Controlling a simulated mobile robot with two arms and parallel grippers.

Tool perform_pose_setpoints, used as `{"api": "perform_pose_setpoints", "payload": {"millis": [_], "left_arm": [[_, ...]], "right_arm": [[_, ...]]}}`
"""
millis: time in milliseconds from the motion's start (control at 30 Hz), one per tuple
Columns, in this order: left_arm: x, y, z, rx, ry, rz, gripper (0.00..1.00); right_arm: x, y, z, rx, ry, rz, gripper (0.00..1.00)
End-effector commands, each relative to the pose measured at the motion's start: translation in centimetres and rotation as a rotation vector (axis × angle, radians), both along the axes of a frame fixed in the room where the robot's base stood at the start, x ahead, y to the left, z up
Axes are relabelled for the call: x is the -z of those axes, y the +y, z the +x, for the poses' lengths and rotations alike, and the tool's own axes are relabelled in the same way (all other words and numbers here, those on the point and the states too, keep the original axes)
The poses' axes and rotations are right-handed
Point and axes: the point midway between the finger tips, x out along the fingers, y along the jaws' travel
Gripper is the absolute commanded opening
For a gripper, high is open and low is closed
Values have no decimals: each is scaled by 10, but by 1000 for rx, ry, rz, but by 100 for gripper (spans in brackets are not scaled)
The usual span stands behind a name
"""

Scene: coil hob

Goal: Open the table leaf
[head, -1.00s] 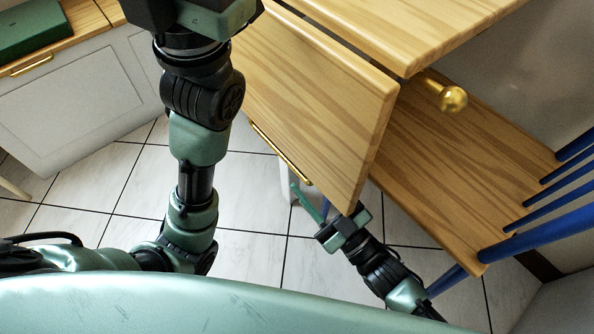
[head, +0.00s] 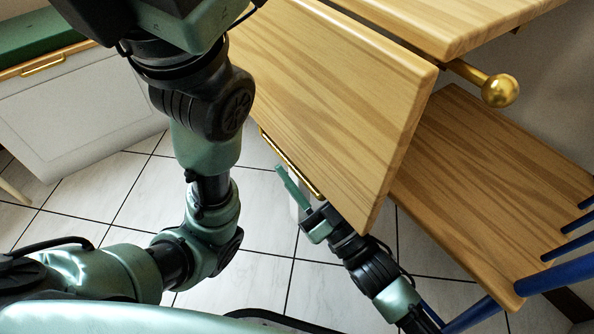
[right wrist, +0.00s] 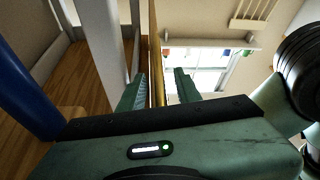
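The table leaf (head: 320,95) is a light wooden panel hanging at a slant from the edge of the fixed tabletop (head: 450,20). A gold bar handle (head: 289,163) runs along its lower left edge.
A gold ball-ended rod (head: 499,90) sticks out under the tabletop. A wooden bench seat (head: 480,180) with blue bars (head: 565,260) stands at the right. A white cabinet (head: 80,110) with a green box (head: 40,45) is at the left. Tiled floor is open between them.

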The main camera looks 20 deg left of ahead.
Motion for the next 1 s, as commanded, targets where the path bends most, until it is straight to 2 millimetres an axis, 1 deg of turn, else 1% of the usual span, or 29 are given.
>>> {"api": "perform_pose_setpoints", "payload": {"millis": [133,167,200,267,300,1000], "left_arm": [[0,0,0,0,0,0,35],[0,0,0,0,0,0,35],[0,0,0,0,0,0,35],[0,0,0,0,0,0,35],[0,0,0,0,0,0,35],[0,0,0,1,0,0,35]], "right_arm": [[0,0,0,0,0,0,33],[0,0,0,0,0,0,31],[0,0,0,0,0,0,20],[0,0,0,0,0,0,3],[0,0,0,0,0,0,0],[1,0,0,0,0,0,0]]}}
